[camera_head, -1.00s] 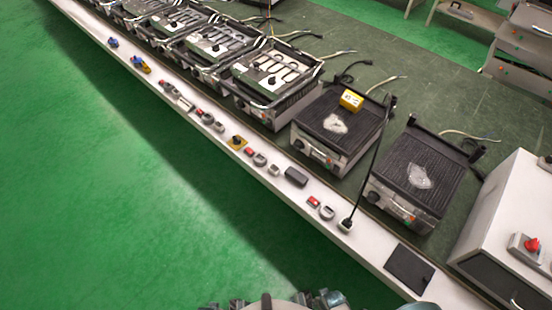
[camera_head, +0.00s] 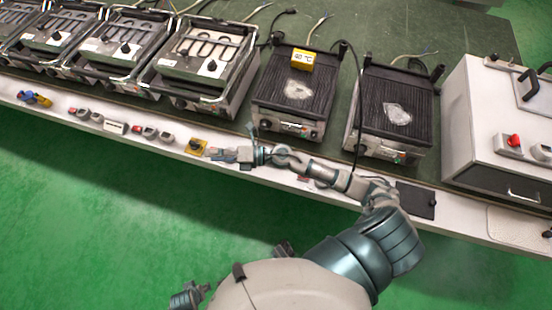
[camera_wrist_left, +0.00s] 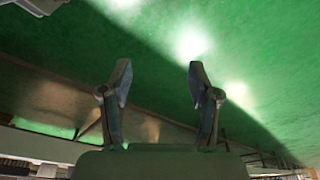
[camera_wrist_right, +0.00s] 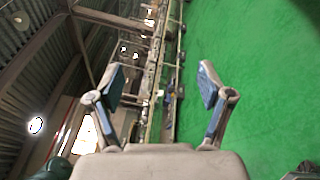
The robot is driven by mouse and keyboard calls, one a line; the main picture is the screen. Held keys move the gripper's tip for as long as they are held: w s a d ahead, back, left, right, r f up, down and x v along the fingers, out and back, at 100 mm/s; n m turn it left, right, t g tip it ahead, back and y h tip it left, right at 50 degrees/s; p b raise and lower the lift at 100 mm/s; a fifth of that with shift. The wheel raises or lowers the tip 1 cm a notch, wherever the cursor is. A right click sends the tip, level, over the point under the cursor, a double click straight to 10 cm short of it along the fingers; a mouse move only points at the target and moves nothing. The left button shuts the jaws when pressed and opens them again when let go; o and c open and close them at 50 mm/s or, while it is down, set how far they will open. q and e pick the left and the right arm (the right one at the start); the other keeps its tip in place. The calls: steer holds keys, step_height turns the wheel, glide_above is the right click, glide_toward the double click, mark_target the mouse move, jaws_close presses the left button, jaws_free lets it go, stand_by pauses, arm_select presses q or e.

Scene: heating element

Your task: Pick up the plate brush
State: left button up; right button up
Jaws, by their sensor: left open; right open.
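I cannot make out a plate brush for certain in any view. Two grill plates with dark ribbed tops, the left one (camera_head: 275,85) and the right one (camera_head: 375,95), stand on the bench, each with a whitish patch on top. My right gripper (camera_head: 222,153) extends leftward over the bench's front ledge, near a small yellow switch (camera_head: 197,146). It is open and empty in the right wrist view (camera_wrist_right: 162,72). My left gripper (camera_wrist_left: 158,78) is open and empty in the left wrist view, with green floor beyond it. My right arm hides part of the ledge.
A yellow 90 °C sign (camera_head: 302,59) stands on the left grill plate. Heating units with exposed elements (camera_head: 205,50) line the bench leftward. A dark flat plate (camera_head: 416,200) lies on the front ledge (camera_head: 60,108). A white cabinet (camera_head: 485,110) stands at right. A thin black cable-like line (camera_head: 357,120) runs between the grills.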

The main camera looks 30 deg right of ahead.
steer(key=s+d+f+n+g+h, duration=0.2)
steer(key=d+f+n+g+h, duration=0.65)
steer(key=d+n, duration=0.2)
steer(key=d+f+n+h, duration=0.1)
steer(key=d+h, duration=0.5)
steer(key=d, duration=0.8)
steer(key=f, duration=0.3)
steer(key=w+a+f+b, duration=0.1)
steer(key=f, duration=0.2)
steer(key=a+f+b, duration=0.1)
steer(key=f, duration=0.3)
steer(key=shift+w+f, duration=0.1)
steer(key=shift+w, duration=0.3)
steer(key=f, duration=0.2)
steer(key=f+b, duration=0.1)
steer(key=f, duration=0.3)
steer(key=shift+w+d, duration=0.3)
steer(key=shift+w, duration=0.05)
steer(key=shift+a+f, duration=0.1)
steer(key=shift+a, duration=0.15)
steer(key=shift+c, duration=0.7)
arm_select(q)
step_height(320, 180, up, 8)
steer(key=shift+s+f, duration=0.25)
steer(key=shift+s, duration=0.2)
arm_select(e)
steer(key=c, duration=1.2)
